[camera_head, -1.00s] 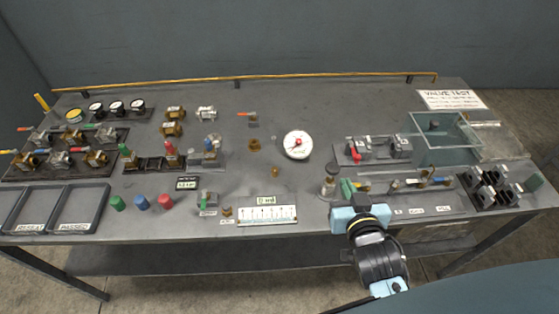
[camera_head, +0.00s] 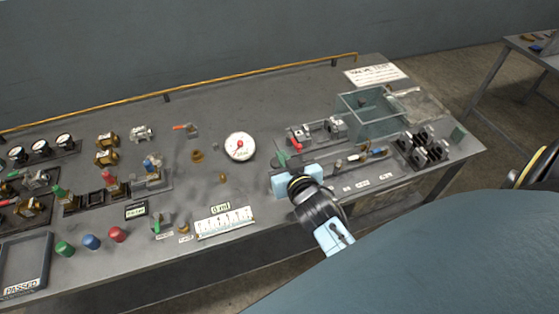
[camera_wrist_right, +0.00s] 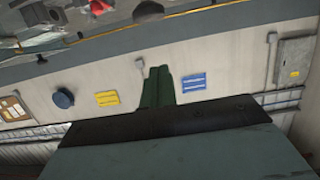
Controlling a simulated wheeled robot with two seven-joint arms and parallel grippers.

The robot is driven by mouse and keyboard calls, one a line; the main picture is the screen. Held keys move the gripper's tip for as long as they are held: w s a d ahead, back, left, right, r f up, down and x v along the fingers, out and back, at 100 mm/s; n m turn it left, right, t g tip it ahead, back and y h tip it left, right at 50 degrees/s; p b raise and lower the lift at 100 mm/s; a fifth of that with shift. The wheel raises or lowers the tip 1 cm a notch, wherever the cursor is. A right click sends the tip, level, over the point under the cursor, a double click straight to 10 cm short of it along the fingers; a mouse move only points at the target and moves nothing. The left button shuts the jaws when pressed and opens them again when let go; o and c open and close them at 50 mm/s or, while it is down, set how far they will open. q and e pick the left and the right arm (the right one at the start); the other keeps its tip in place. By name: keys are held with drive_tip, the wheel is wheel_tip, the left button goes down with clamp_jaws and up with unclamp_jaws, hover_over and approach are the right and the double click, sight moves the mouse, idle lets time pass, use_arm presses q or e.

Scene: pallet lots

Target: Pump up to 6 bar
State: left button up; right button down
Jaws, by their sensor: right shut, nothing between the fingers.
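The round white gauge (camera_head: 239,146) with red at its centre lies mid-bench; its reading is too small to tell. My right gripper (camera_head: 297,180), light blue, is near the bench's front edge, right of and nearer than the gauge. It is shut with nothing held. The gripper hides most of the fitting below. In the right wrist view a dark green upright piece (camera_wrist_right: 157,88) stands beyond the teal block; I cannot tell if it is handle or fingers. My left gripper is out of view.
A clear-walled tank (camera_head: 370,118) and a red-levered valve fixture (camera_head: 318,132) stand behind and right of the gripper. A white scale plate (camera_head: 224,222) lies front-left of it. Coloured caps (camera_head: 91,242), valves and small gauges (camera_head: 40,148) fill the left side.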

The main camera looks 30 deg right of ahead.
sight(277, 164)
drive_tip(key=x, duration=0.3)
drive_tip(key=shift+w, duration=0.3)
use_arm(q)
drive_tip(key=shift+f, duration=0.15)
use_arm(e)
drive_tip(key=shift+s+f, duration=0.15)
drive_tip(key=shift+f, duration=0.9)
drive_tip(key=shift+s+f, duration=0.1)
drive_tip(key=shift+f, duration=0.9)
